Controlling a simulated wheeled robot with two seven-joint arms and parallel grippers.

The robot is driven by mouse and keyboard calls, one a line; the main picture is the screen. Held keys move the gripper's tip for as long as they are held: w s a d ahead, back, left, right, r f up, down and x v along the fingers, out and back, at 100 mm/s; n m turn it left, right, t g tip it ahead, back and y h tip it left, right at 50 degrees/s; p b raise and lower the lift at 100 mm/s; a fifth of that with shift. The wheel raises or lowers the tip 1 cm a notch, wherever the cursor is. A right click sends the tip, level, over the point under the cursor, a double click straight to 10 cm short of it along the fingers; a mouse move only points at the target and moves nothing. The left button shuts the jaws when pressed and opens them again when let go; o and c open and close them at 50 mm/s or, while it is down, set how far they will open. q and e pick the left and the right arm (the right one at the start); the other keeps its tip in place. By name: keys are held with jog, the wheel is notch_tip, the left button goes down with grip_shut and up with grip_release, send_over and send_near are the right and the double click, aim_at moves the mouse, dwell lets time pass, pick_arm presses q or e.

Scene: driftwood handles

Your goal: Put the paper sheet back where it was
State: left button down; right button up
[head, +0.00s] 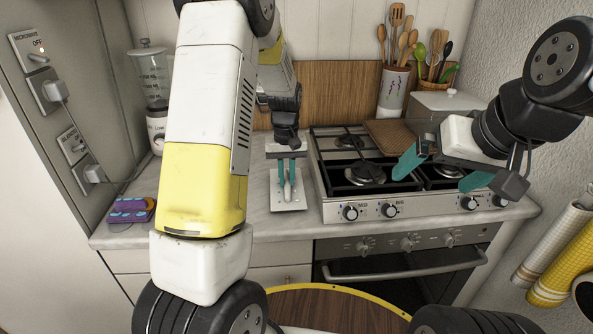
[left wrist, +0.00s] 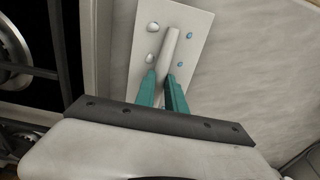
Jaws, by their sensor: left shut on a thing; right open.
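A flat white sheet (head: 300,192), which I take to be the paper sheet, is at the counter left of the stove. It carries a pale upright handle (left wrist: 172,42) and a few small round studs or pebbles. My left gripper (head: 287,196) points down, its teal fingers shut on the handle. The left wrist view shows the sheet (left wrist: 196,40) beyond the fingers. Whether it touches the counter or hangs just above it, I cannot tell. My right gripper (head: 438,173) is open and empty above the front of the stove.
The stove (head: 330,208) with black grates stands right of the sheet. A blender (head: 153,90) and a purple item (head: 130,210) are at left. The counter (head: 262,222) around the sheet is clear.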

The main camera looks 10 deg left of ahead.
aim_at(287, 180)
pick_arm(q)
jog(key=shift+f, duration=0.65)
jog(key=shift+f, duration=0.15)
jog(key=c, duration=1.4)
grip_release()
notch_tip(287, 180, up, 12)
jog(key=s+r+m+t+h, duration=0.1)
jog(key=s+r+t+h, duration=0.15)
jog(key=s+r, duration=0.7)
jog(key=s+m+t, duration=0.1)
jog(key=s, duration=0.4)
jog(key=s+d+r+m+t, duration=0.1)
jog(key=s, duration=0.4)
jog(key=s+d+r+t, duration=0.1)
jog(key=s, duration=0.4)
jog(key=shift+d+m+t, duration=0.15)
jog(key=shift+m+t, duration=0.2)
jog(key=shift+m, duration=0.05)
